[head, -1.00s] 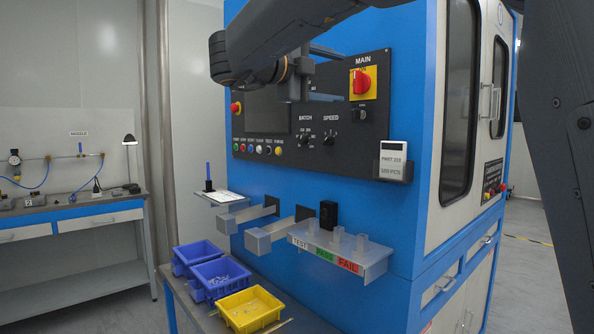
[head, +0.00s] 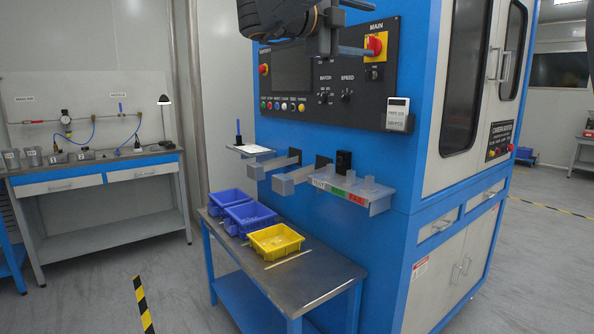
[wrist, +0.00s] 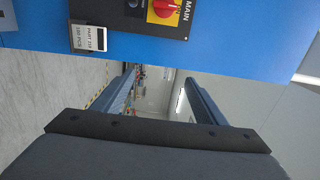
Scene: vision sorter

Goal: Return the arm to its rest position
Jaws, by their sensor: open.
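My arm (head: 275,18) is raised across the top of the head view, in front of the upper part of the blue machine. My gripper (head: 373,28) points to the right there, with two separate fingers. In the wrist view my gripper (wrist: 160,75) shows two fingers spread wide apart, with nothing between them. The upper parts of the arm are cut off by the top edge of the head view.
The blue machine (head: 290,135) has a control panel (head: 335,95) with a red switch (head: 374,46). A sorting shelf (head: 378,198) juts from its front. A steel table (head: 325,277) holds two blue bins and a yellow bin (head: 275,240). Open floor (head: 180,270) lies to the left.

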